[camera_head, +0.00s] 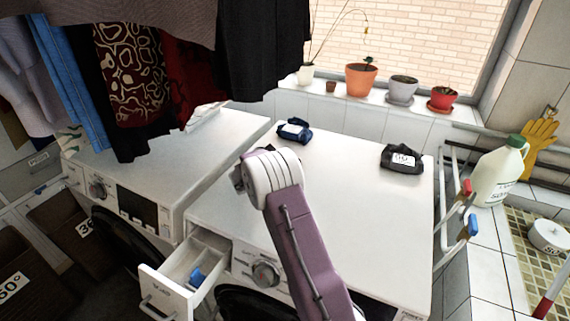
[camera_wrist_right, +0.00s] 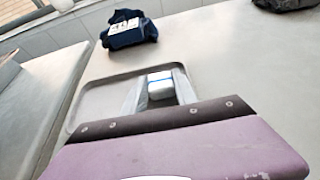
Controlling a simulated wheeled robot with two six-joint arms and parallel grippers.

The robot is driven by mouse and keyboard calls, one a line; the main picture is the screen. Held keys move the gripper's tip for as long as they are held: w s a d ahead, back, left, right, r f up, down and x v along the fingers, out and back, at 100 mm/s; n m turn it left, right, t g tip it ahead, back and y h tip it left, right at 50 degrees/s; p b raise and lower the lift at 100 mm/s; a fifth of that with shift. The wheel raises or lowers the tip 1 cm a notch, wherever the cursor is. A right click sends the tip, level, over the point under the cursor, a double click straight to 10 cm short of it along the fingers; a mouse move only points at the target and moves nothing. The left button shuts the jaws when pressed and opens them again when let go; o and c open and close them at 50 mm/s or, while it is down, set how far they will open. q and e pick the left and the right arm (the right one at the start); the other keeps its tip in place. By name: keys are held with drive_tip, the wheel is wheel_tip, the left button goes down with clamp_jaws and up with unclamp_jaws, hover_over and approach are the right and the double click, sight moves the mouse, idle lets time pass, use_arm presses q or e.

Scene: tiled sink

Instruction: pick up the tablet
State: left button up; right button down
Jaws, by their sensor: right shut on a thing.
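The tablet (camera_wrist_right: 161,91) is a small white block with a blue band, seen in the right wrist view. My right gripper (camera_wrist_right: 160,83) is shut on it, with one grey finger on each side. In the head view my right arm reaches up from the bottom over the front of the right washing machine. Its wrist hides the fingers and the tablet there. My left gripper is not in view.
The right washing machine (camera_head: 350,190) has an open detergent drawer (camera_head: 165,283) with a blue insert (camera_head: 197,277). A dark blue folded cloth (camera_head: 294,131) and a black one (camera_head: 402,158) lie on its top. Clothes hang at upper left. A jug (camera_head: 497,172) stands right.

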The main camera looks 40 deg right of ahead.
wheel_tip(320, 180, up, 4)
drive_tip(key=shift+f, duration=0.15)
drive_tip(key=s+r, duration=0.3)
drive_tip(key=s, duration=0.3)
drive_tip(key=s+a+r+b, duration=0.1)
drive_tip(key=s+r, duration=0.3)
drive_tip(key=s, duration=0.1)
drive_tip(key=shift+s+a+r, duration=0.15)
drive_tip(key=shift+s+a, duration=0.1)
drive_tip(key=shift+s, duration=0.1)
